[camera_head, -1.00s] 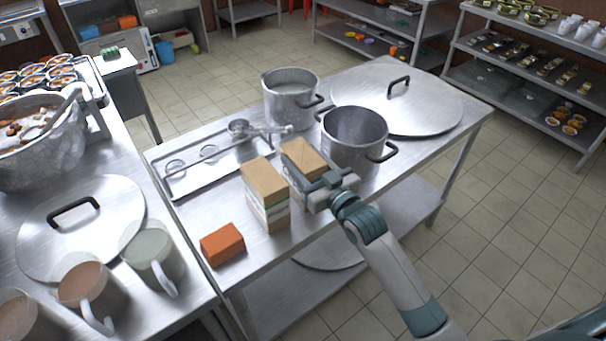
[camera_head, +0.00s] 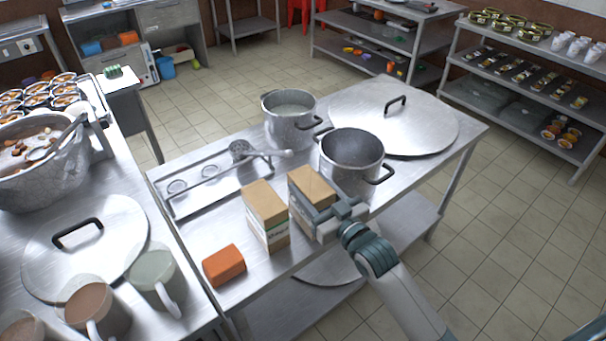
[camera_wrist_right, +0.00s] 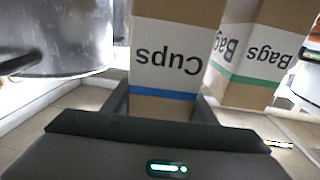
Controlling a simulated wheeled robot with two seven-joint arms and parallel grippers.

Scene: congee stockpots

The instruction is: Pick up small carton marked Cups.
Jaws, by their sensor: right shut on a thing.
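The small carton marked Cups (camera_head: 312,186) is a brown box with a white label, toward the near side of the middle steel table. In the wrist view the carton (camera_wrist_right: 165,62) shows its "Cups" label upside down, with a blue stripe. My right gripper (camera_head: 333,212) is shut on it, with a finger on either side. The carton looks upright; its base is hidden, so I cannot tell whether it touches the table. A similar carton marked Bags (camera_head: 266,205), with a green stripe, stands just left of it. My left gripper is not in view.
A steel pot (camera_head: 352,160) stands close behind the held carton, with another pot (camera_head: 288,120) farther back. A large lid (camera_head: 395,120) lies at the back right. A tray with a ladle (camera_head: 240,150) and an orange block (camera_head: 223,265) are to the left.

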